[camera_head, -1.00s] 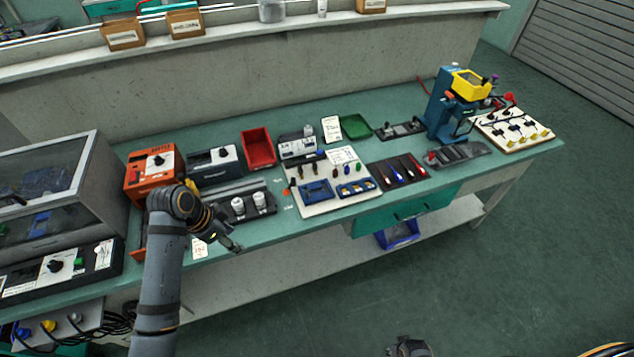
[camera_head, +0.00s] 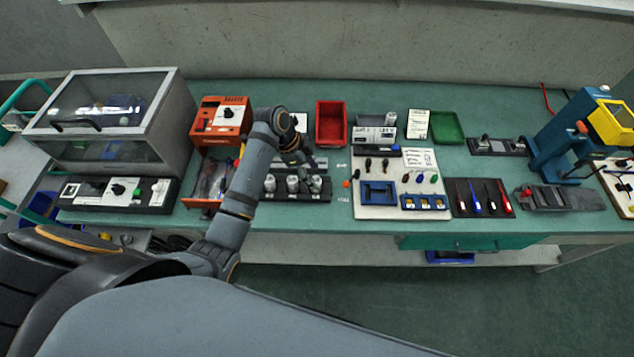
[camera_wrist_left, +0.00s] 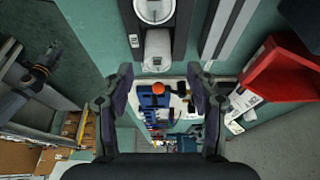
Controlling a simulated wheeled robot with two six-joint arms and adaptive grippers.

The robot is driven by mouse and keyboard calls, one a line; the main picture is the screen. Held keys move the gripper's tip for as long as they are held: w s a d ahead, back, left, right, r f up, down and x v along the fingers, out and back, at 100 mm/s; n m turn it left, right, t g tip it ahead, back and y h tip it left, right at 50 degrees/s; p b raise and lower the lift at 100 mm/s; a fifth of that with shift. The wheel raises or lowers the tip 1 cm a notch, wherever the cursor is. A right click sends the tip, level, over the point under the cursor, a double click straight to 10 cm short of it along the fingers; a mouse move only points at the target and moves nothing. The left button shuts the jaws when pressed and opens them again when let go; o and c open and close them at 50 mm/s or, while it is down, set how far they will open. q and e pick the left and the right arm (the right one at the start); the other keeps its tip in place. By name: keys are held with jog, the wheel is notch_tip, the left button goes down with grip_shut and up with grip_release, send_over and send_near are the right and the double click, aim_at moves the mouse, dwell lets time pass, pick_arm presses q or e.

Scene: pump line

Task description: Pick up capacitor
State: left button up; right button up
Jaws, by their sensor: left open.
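Several whitish cylindrical cans, which look like the capacitors, stand in a black rack (camera_head: 300,198) on the bench; one can (camera_head: 292,184) is near the rack's middle. My left gripper (camera_head: 303,161) is just behind and above the rack, and the arm hides part of its left end. In the left wrist view the gripper (camera_wrist_left: 156,92) is open and empty, its fingers spread. Two cans show beyond the fingertips, one at the top (camera_wrist_left: 154,10) and one nearer the middle (camera_wrist_left: 157,50); neither is between the fingers. My right gripper is not in view.
An orange device (camera_head: 220,118) stands left of the arm. A red bin (camera_head: 331,123) is behind the rack. A white board (camera_head: 375,206) with blue fixtures lies to the right. A clear-sided cabinet (camera_head: 110,115) stands at far left.

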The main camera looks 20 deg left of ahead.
aim_at(316, 180)
pick_arm(q)
jog(key=x, duration=0.2)
jog(key=p+x, duration=0.1)
jog(key=x, duration=0.1)
jog(key=shift+s+f, duration=0.2)
jog(key=shift+s, duration=0.05)
jog(key=shift+w+f, duration=0.2)
jog(key=shift+f, duration=0.05)
jog(key=shift+s+r, duration=0.1)
jog(key=shift+s, duration=0.05)
jog(key=c, duration=0.5)
grip_shut()
